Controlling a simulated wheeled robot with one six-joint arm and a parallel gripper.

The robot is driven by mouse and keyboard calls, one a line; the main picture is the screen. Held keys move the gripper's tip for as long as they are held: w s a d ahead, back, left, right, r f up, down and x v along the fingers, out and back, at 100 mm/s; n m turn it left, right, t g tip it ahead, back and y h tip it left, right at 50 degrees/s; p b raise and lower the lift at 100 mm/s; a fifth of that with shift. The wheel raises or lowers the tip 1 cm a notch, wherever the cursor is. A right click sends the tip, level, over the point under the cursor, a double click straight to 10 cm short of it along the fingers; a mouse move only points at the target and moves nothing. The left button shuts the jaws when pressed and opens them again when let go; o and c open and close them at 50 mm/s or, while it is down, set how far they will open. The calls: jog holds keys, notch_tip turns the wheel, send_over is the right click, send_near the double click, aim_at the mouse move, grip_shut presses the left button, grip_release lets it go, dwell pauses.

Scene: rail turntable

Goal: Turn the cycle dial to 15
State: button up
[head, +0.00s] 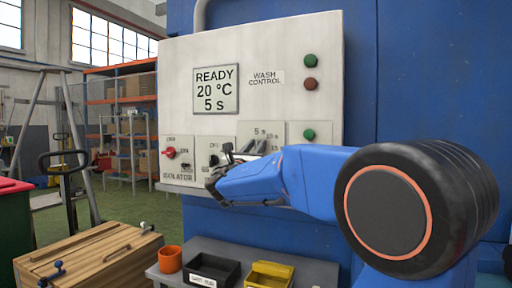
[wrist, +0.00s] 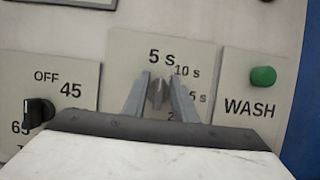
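My gripper (wrist: 159,85) is in front of this panel, one finger on each side of the knob. The fingers are apart; narrow gaps seem to show beside the knob, and contact is not clear. In the head view my gripper (head: 242,150) covers most of the cycle panel (head: 250,129). The display (head: 216,90) reads READY, 20 °C, 5 s.
Left of the cycle panel is a black knob (wrist: 38,111) with OFF and 45 marks. Right is a green WASH button (wrist: 263,76). A red isolator switch (head: 170,152) is farther left. A shelf with an orange cup (head: 170,259) and trays is below.

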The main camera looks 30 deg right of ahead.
jog(key=shift+m+g, duration=0.3)
jog(key=m+g+h, duration=0.1)
jog(key=m, duration=0.2)
jog(key=m+g, duration=0.2)
jog(key=m, duration=0.2)
jog(key=shift+s+d+f+h, duration=0.1)
jog(key=shift+s+f+h, duration=0.1)
jog(key=shift+h, duration=0.2)
grip_shut()
jog(key=m+g, duration=0.1)
jog(key=m, duration=0.3)
jog(key=m+g+y, duration=0.1)
jog(key=m+g, duration=0.1)
jog(key=m, duration=0.2)
jog(key=m+g, duration=0.2)
jog(key=m, duration=0.2)
jog(key=shift+s+d+f, duration=0.15)
jog(key=shift+s+f, duration=0.05)
jog(key=shift+f, duration=0.1)
jog(key=shift+m+y, duration=0.6)
jog(key=shift+m, duration=0.7)
jog(key=o, duration=0.7)
grip_release()
jog(key=shift+w, duration=0.15)
jog(key=shift+c, duration=0.2)
